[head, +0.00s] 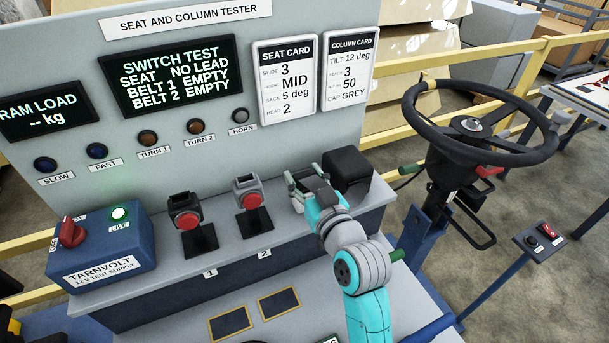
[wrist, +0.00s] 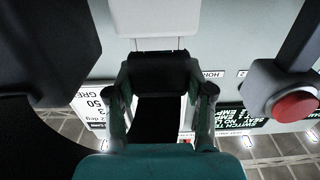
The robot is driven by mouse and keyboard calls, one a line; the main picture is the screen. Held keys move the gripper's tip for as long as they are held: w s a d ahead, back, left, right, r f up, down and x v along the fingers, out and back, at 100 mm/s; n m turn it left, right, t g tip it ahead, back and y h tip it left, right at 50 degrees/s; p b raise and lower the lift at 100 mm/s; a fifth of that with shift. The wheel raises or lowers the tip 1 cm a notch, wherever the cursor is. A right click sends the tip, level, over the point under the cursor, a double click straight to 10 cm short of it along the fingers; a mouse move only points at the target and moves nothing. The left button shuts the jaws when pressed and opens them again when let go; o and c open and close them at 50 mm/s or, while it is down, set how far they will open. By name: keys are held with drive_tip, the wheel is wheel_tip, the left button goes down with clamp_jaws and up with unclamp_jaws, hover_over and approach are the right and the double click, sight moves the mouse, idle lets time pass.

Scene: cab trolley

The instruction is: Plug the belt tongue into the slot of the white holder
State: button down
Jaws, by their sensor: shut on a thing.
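My gripper (head: 305,185) is over the right part of the bench ledge, between buckle 2 and a black block. In the wrist view my gripper (wrist: 160,75) is shut on the dark body of the belt tongue (wrist: 160,72). A pale, narrow plate of the tongue shows beyond the fingers, in line with the white holder (wrist: 155,17) at the top. Its edge meets the holder's near face there; I cannot tell how deep it sits in the slot. In the head view my gripper largely hides tongue and holder.
Buckle 2 (head: 248,195) with its red button stands left of my gripper, and buckle 1 (head: 186,213) further left. The black block (head: 346,172) is close on the right. A steering wheel (head: 475,125) stands further right. The screen (head: 172,75) reads both belts empty.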

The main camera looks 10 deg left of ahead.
drive_tip(key=shift+f, duration=0.2)
drive_tip(key=shift+c, duration=1.7)
unclamp_jaws()
drive_tip(key=v, duration=1.2)
drive_tip(key=shift+o, duration=0.2)
drive_tip(key=o, duration=0.3)
wheel_tip(320, 180, up, 9)
